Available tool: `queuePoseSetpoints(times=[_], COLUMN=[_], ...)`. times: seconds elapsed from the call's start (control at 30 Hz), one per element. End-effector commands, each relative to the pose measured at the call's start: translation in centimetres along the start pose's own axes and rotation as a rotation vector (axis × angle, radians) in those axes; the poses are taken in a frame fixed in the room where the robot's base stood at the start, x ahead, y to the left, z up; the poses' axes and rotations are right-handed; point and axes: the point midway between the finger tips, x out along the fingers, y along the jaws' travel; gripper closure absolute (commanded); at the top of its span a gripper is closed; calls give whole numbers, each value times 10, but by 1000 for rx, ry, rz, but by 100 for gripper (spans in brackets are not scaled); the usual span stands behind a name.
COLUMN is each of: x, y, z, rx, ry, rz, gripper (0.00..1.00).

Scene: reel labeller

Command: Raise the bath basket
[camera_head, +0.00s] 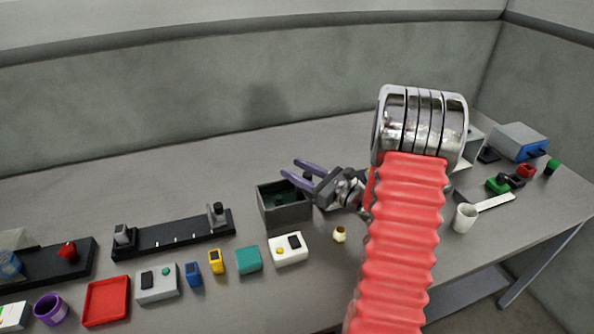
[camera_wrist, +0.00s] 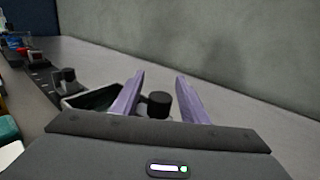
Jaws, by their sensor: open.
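A dark open-topped box (camera_head: 289,215), which looks like the bath, stands mid-table with dark green inside. It also shows in the wrist view (camera_wrist: 75,104), left of the fingers. My gripper (camera_head: 288,167) is open, with its two purple fingers above the back right of the box, pointing left. In the wrist view my gripper (camera_wrist: 160,76) has a black round knob (camera_wrist: 159,104) between its fingers, with gaps on both sides. The knob also shows in the head view (camera_head: 308,176). I cannot tell whether it belongs to the basket. The basket itself is not clearly visible.
A black rail with two posts (camera_head: 175,236) lies left of the box. A white button box (camera_head: 288,249), a teal block (camera_head: 249,261) and a small yellowish piece (camera_head: 339,234) are in front. The table behind the box is clear. My red arm hides the area to the right.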

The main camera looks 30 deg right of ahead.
Motion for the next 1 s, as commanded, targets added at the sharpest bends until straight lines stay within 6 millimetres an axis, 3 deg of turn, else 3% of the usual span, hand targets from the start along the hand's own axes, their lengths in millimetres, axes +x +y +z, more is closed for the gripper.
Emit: queuePoseSetpoints(times=[0.27, 0.83, 1.0], x=[1, 1, 1], y=[0, 0, 0], z=[0, 0, 0], rx=[0, 0, 0], ry=[0, 0, 0], rz=[0, 0, 0], gripper=[60, 99, 100])
